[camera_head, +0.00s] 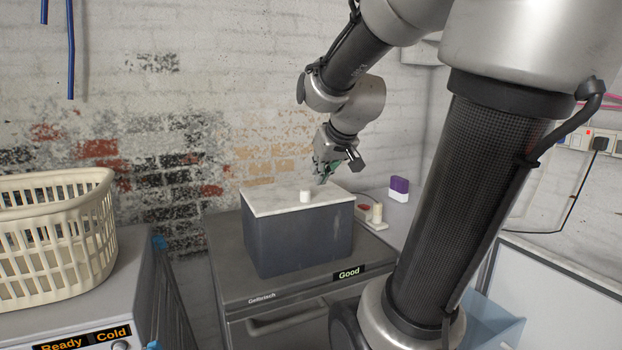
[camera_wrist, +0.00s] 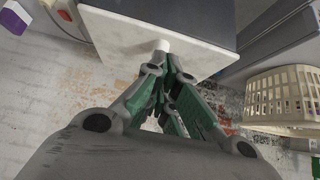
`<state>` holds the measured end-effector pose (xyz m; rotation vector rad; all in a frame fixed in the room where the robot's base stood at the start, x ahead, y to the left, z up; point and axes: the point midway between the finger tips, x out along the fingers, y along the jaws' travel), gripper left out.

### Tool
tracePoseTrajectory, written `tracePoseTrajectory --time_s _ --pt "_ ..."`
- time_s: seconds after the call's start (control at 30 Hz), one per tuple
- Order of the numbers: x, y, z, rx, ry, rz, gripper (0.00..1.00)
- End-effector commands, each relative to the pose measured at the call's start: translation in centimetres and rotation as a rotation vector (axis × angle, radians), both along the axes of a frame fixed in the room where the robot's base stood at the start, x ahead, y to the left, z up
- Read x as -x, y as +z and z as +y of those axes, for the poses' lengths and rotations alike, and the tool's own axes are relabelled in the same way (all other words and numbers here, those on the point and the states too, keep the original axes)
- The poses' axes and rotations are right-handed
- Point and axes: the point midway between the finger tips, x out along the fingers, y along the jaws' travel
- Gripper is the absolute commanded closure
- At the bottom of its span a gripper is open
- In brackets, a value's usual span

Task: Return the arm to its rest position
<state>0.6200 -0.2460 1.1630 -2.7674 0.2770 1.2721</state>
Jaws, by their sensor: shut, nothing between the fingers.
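My gripper (camera_head: 325,173) hangs from my bent arm above the back right part of a dark grey box with a pale top (camera_head: 262,204). In the wrist view my gripper (camera_wrist: 166,62) shows its green-sided fingers drawn together, with nothing seen between them. A small white cylinder (camera_head: 305,197) stands upright on the pale top, a little left of and in front of my gripper. It also shows in the wrist view (camera_wrist: 160,45), just past the fingertips and partly hidden by them. I cannot tell whether the fingertips touch it.
A cream laundry basket (camera_head: 58,235) is at the left. A purple and white box (camera_head: 399,188) and a power strip (camera_head: 372,218) lie to the right. A brick wall (camera_head: 200,90) is behind. Blue rods (camera_head: 70,50) hang at upper left.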

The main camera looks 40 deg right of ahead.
Motion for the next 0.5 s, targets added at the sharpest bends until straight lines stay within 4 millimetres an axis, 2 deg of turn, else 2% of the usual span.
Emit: tracePoseTrajectory --time_s 0.1,0.2,0.5 --pt "1.3 1.7 0.2 0.002 -0.001 -0.004 1.00" --pt "2.0 2.4 0.4 0.001 -0.001 -0.002 1.00" --pt "2.6 2.7 0.6 -0.011 -0.008 0.009 1.00"
